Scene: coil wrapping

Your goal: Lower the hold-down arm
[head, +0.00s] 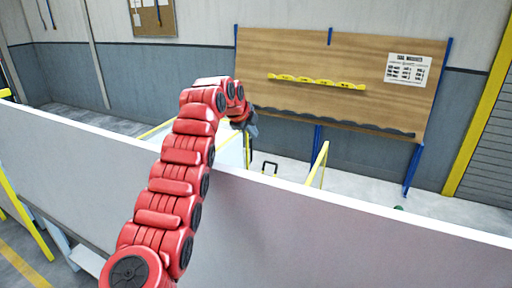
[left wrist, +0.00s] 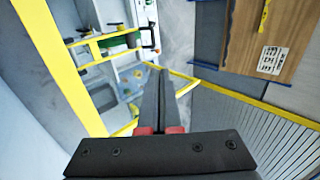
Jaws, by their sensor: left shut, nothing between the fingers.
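My left arm reaches up and over a white panel in the head view, and its dark left gripper (head: 251,128) is beyond the panel's top edge, partly hidden by the wrist. In the left wrist view the two dark fingers (left wrist: 158,72) are together with nothing between them. Beyond them is machinery (left wrist: 122,62) with yellow bars, grey-white parts and a green part. I cannot tell which part is the hold-down arm. The gripper is not seen touching anything. My right gripper is in neither view.
The white panel (head: 330,225) crosses the head view. Behind it stand a yellow rail (head: 318,163) and a wooden board (head: 335,75) on blue posts. A yellow bar (left wrist: 55,62) runs along the left of the left wrist view. Bare floor shows beyond.

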